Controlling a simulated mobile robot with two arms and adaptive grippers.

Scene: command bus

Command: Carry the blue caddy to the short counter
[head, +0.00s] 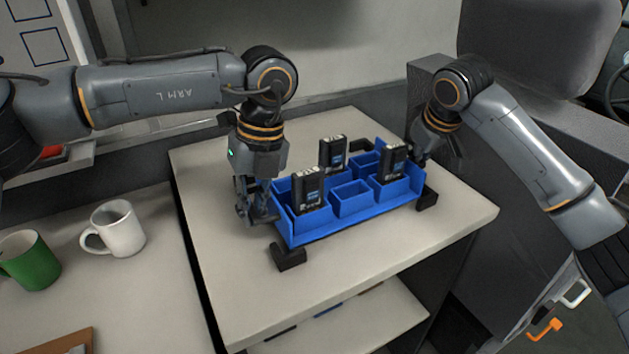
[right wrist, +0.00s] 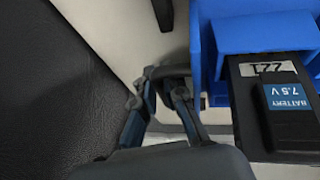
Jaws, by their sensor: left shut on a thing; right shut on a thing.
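The blue caddy (head: 345,224) is at or just above the top of a pale counter (head: 238,303), level, between black corner blocks; I cannot tell whether it touches the surface. It holds three black batteries (head: 308,192), and some compartments look empty. My left gripper (head: 260,212) is shut on the caddy's left end. My right gripper (head: 419,152) is shut at the caddy's right end, its fingers partly hidden by the caddy. In the right wrist view, its fingers (right wrist: 168,76) are beside the caddy's blue wall (right wrist: 207,45), with a battery (right wrist: 278,100) close by.
Black corner blocks (head: 288,258) stand around the caddy. A lower surface at left holds a white mug (head: 115,228) and a green mug (head: 28,262). A dark seat (head: 545,40) and a grey cabinet are behind at right. The counter's front is clear.

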